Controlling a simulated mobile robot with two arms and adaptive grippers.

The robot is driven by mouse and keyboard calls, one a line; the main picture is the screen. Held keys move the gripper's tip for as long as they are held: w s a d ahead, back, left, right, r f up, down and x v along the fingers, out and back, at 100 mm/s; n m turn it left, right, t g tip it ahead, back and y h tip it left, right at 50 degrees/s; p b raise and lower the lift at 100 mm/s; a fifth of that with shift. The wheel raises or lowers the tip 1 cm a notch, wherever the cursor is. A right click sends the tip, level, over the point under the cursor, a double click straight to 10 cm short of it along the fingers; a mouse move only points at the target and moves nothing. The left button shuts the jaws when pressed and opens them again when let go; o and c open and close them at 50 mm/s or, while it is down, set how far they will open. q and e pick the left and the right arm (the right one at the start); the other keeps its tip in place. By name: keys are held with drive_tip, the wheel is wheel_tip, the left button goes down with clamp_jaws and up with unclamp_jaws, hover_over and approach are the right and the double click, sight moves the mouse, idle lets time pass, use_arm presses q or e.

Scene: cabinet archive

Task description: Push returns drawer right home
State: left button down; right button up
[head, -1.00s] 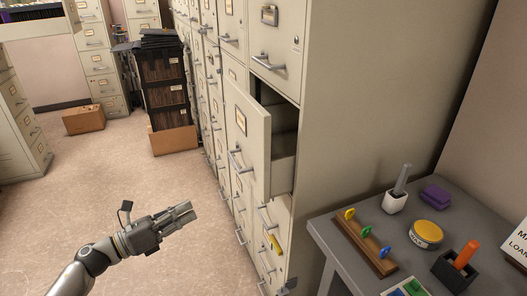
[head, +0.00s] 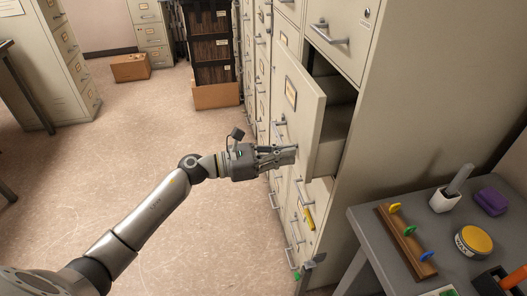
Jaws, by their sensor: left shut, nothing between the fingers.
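The returns drawer (head: 299,97) is a beige drawer standing partly open from the cabinet row, with a label holder on its front. The dark gap and its inner side wall show behind the front. My left gripper (head: 294,153) is shut and empty, its fingertips at the lower part of the drawer front, near its handle. I cannot tell whether they touch it. My right gripper is not in view.
A grey table (head: 364,218) stands at the right with a key rack (head: 405,240), a round tin (head: 473,241) and a pen cup (head: 444,201). Cardboard boxes (head: 131,68) lie on the floor at the back. The carpet at the left is clear.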

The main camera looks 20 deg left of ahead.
sight(328, 148)
use_arm(q)
drive_tip(key=shift+p+x, duration=0.3)
drive_tip(key=shift+x, duration=0.85)
drive_tip(key=shift+w+d+r, duration=0.1)
drive_tip(key=shift+w+d, duration=0.05)
drive_tip(key=shift+d, duration=0.2)
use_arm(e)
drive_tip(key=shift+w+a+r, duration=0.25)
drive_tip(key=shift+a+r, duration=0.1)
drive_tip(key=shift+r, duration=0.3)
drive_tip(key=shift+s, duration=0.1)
use_arm(q)
drive_tip(key=shift+w+d, duration=0.25)
drive_tip(key=shift+d, duration=0.05)
drive_tip(key=b+x, duration=0.2)
drive_tip(key=x, duration=0.6)
drive_tip(key=shift+w+d, duration=0.15)
drive_tip(key=shift+a, duration=0.3)
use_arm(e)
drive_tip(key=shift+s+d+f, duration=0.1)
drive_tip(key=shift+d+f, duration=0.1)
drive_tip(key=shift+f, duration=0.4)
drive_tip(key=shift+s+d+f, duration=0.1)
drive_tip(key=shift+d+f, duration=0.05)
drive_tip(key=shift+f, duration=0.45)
